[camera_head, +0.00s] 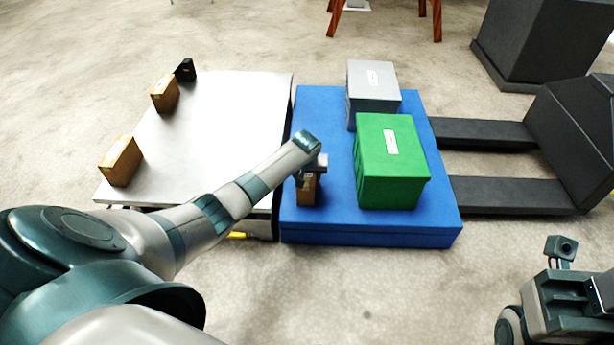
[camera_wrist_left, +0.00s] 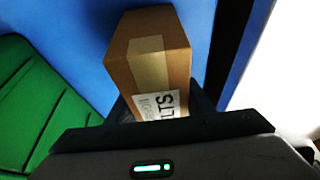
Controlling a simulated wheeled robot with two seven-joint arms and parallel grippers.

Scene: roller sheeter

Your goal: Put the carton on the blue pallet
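A brown carton (camera_head: 306,190) is at the left part of the blue pallet (camera_head: 370,233), left of the green box. I cannot tell whether it rests on the pallet or hangs just above it. My left gripper (camera_head: 310,172) is over it, pointing down.
A green box (camera_head: 395,185) and a grey box (camera_head: 368,82) stand on the pallet. Two more brown cartons (camera_head: 121,160) (camera_head: 165,95) and a small black item (camera_head: 185,70) are on the pale platform (camera_head: 215,130) at the left. Black forks (camera_head: 505,194) lie right of the pallet.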

